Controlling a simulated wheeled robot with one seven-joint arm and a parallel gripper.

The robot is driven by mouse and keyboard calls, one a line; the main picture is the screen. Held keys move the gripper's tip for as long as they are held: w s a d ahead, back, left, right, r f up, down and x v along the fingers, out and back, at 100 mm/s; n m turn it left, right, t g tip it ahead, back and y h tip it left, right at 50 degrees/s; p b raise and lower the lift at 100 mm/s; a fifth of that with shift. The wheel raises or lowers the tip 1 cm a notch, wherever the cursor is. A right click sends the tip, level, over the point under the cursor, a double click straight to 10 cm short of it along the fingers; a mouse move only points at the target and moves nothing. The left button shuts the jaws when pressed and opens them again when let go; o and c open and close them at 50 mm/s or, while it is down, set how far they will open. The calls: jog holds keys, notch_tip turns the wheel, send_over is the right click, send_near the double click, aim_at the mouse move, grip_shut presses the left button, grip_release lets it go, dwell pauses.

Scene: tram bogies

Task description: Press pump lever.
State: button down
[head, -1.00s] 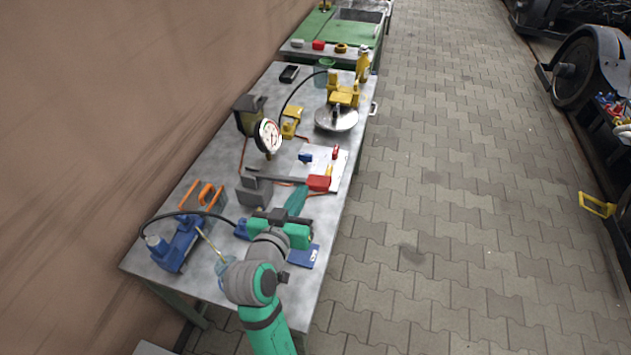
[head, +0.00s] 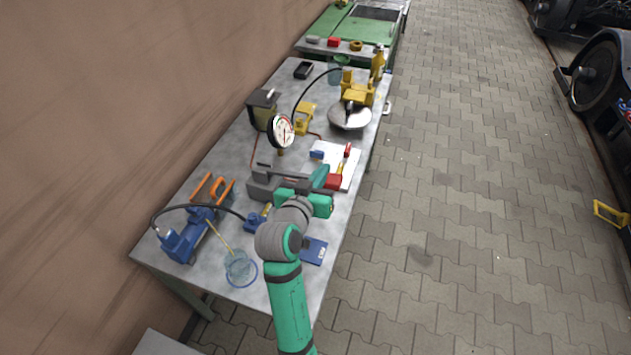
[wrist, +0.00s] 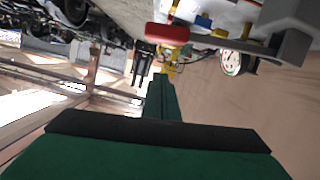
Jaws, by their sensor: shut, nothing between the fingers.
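A grey bar (head: 292,172) with a red grip (head: 333,181) at its right end looks like the pump lever. It runs from a grey block (head: 264,186) on the workbench, beside a round white gauge (head: 283,131). My gripper (head: 321,175) is shut and empty. Its teal fingers are close to the red grip, at its left in the head view; contact cannot be told. In the wrist view the red grip (wrist: 167,33) appears above the shut fingers (wrist: 160,80), apart from them in the picture. My wrist hides part of the bench in front.
A white board (head: 347,153) lies beside the grip. A yellow device (head: 357,92) stands behind.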

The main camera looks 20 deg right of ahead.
jog(key=f, duration=0.1)
jog(key=d+f, duration=0.1)
jog(key=f, duration=0.1)
jog(key=w+f, duration=0.1)
jog(key=shift+d+f, duration=0.25)
jog(key=shift+d, duration=0.05)
jog(key=shift+w, duration=0.1)
